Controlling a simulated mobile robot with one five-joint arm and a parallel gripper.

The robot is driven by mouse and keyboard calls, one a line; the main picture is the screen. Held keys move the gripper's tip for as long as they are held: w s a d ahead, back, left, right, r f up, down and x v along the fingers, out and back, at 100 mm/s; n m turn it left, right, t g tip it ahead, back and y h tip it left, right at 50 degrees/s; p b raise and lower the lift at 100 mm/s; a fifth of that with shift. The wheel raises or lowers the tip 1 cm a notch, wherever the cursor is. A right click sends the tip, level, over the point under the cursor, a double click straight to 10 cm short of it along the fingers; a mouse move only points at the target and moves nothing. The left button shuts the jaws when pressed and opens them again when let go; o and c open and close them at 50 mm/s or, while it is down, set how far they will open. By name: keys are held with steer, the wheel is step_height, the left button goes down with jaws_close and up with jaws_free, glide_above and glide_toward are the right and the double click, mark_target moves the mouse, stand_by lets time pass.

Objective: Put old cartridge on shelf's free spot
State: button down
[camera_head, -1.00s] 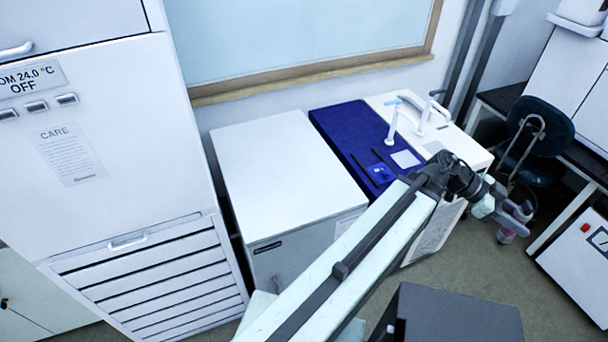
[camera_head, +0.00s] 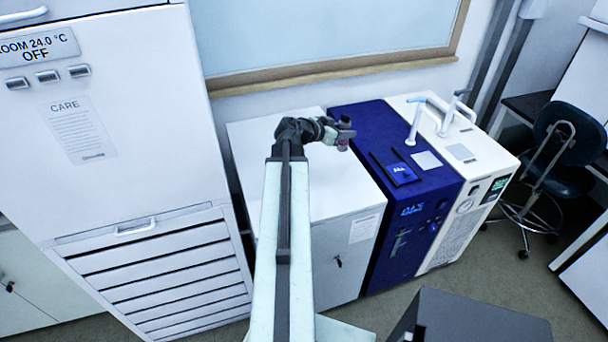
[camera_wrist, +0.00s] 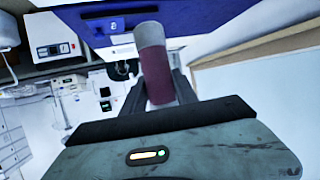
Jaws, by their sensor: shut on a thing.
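My gripper (camera_head: 345,134) is shut on a small cylinder, the cartridge (camera_head: 343,145), above the white cabinet in the head view. In the wrist view the cartridge (camera_wrist: 157,68) has a grey end and a dark red body between the two fingers of my gripper (camera_wrist: 160,90). I cannot tell from these views which surface is the shelf, and no free spot can be made out.
A white cabinet (camera_head: 275,170) with a clear top stands under the window. A blue unit (camera_head: 365,130) and a white unit with spouts (camera_head: 488,155) stand to its right. A tall white cabinet (camera_head: 130,170) is at left, a chair (camera_head: 570,140) at right.

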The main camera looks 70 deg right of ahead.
steer(key=w+a+f+n+t+h, duration=0.1)
steer(key=w+n+t, duration=0.15)
steer(key=w, duration=0.95)
steer(key=b, duration=1.1)
glide_above(309, 168)
step_height(309, 168, down, 10)
steer(key=shift+d+f, duration=0.1)
steer(key=shift+f, duration=0.1)
steer(key=shift+r, duration=0.2)
steer(key=shift+f, duration=0.15)
steer(key=c, duration=0.9)
jaws_free()
steer(key=shift+c, duration=0.2)
